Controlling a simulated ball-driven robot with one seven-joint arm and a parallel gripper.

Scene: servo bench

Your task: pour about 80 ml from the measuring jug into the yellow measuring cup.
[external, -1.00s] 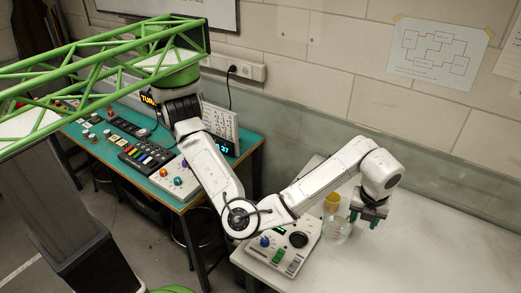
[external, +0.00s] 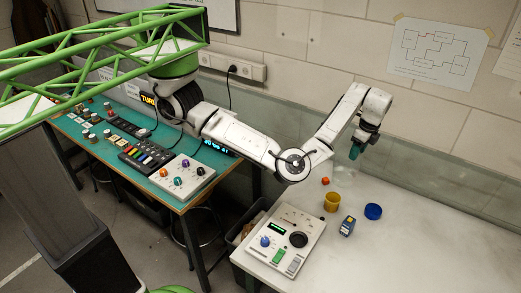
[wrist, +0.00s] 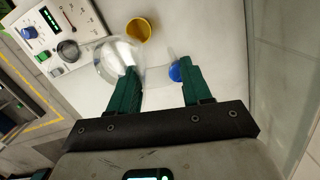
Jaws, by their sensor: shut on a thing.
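The clear measuring jug (external: 343,176) is faint against the pale bench in the external view. In the wrist view the jug (wrist: 108,60) shows as a round see-through shape at my left finger. My gripper (external: 357,152), with green fingers, is shut on the jug, raised above the rear of the bench; the exact grip and the liquid level are hard to see. The gripper also shows in the wrist view (wrist: 160,85). The yellow measuring cup (external: 332,202) stands on the bench below and left of the jug; it also shows in the wrist view (wrist: 138,30).
A control box with knobs (external: 285,240) is left of the cup. The right of the white bench is clear.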

